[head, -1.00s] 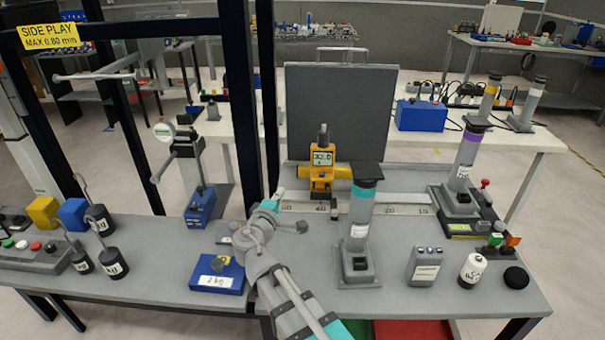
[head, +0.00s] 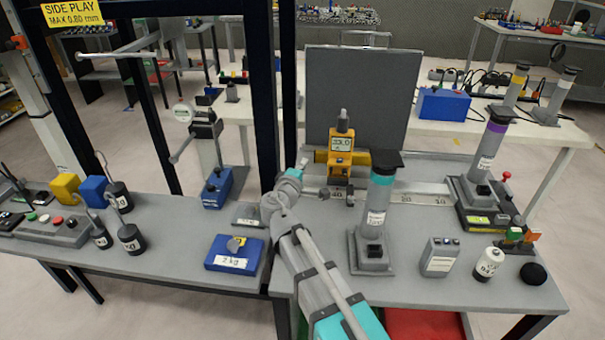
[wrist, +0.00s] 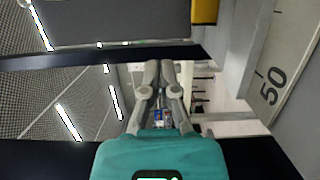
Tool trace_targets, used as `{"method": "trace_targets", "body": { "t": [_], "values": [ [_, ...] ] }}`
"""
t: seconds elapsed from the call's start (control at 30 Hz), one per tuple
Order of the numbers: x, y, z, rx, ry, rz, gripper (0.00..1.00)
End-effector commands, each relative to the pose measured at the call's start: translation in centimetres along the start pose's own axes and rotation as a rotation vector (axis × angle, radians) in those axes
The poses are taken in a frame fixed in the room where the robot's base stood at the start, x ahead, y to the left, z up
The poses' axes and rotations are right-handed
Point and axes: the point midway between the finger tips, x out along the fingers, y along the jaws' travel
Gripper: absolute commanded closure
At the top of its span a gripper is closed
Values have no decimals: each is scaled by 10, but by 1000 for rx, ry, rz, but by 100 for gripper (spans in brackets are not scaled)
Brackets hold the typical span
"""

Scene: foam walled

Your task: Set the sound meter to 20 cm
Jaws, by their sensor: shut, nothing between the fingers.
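The yellow sound meter (head: 341,160) stands upright at the back of the right bench, in front of a dark panel. Its small display shows digits I cannot read for sure. A pale scale strip (head: 425,199) with numbers runs along the bench at its foot, to the right. In the wrist view, the strip (wrist: 285,65) shows a 50 at right, and part of a yellow body (wrist: 205,10) shows at the top edge. My gripper (head: 304,164) is left of the meter, apart from it. In the wrist view my gripper (wrist: 160,68) is shut and empty.
A grey post with a teal band (head: 376,215) stands right of my arm, before the meter. The dark panel (head: 358,95) rises behind. A black frame upright (head: 264,100) is close left of my gripper. A blue 2 kg block (head: 234,253) lies at left.

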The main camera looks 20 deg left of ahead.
Motion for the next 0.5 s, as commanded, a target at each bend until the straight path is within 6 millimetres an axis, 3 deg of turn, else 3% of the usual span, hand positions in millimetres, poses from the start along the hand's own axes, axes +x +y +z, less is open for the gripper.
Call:
{"method": "trace_targets", "body": {
  "t": [0.2, 0.5],
  "values": [
    [37, 0, -1, 0, -1, 0, 100],
    [42, 0, 32, 0, 0, 0, 100]
  ]
}}
